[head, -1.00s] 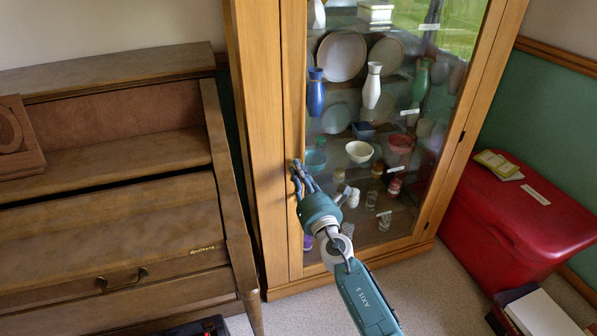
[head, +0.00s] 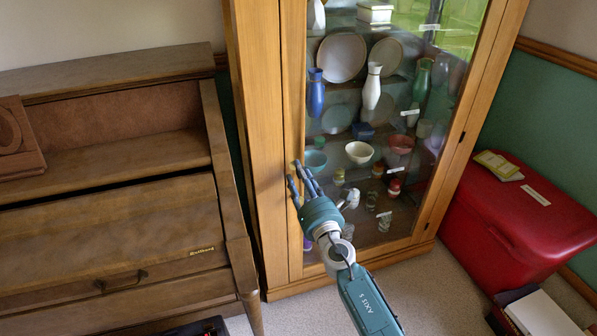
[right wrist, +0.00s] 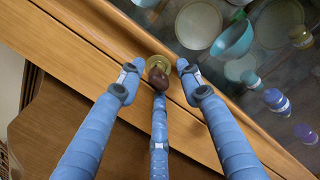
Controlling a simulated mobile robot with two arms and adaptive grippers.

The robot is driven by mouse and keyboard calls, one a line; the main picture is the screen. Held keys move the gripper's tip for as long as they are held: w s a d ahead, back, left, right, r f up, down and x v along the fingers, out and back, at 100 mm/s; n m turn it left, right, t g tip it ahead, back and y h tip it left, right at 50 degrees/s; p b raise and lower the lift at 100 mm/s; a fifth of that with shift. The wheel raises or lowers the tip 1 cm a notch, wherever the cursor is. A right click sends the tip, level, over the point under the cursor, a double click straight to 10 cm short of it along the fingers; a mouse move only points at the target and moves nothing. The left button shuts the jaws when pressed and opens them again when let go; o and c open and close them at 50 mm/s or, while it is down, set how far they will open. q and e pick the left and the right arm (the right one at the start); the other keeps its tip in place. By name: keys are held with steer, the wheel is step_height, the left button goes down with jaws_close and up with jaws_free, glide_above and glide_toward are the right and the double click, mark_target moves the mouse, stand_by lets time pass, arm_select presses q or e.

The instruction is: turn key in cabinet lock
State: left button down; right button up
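The glass-fronted wooden cabinet (head: 265,150) stands in the middle of the head view. In the right wrist view a round brass lock (right wrist: 158,64) sits on the wooden door frame, with a dark brown key head (right wrist: 158,79) in front of it. My right gripper (head: 300,173) is at the door frame's left edge; its blue fingers are spread. In the wrist view two fingertips of the right gripper (right wrist: 158,76) stand apart from the key on either side. The third finger lies just below the key; I cannot tell whether it touches. The key's shaft is hidden. My left gripper is out of view.
A wooden piano (head: 110,225) stands close on the left. A red chest (head: 515,225) with a booklet (head: 497,165) on it stands at the right. Vases, bowls and plates (head: 342,57) are behind the cabinet glass. Carpet is clear in front of the cabinet.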

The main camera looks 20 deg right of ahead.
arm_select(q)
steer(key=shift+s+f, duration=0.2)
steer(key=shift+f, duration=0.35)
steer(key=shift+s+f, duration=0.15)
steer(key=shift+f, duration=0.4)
arm_select(e)
steer(key=s, duration=0.6)
steer(key=shift+d+f, duration=0.15)
steer(key=shift+f, duration=0.05)
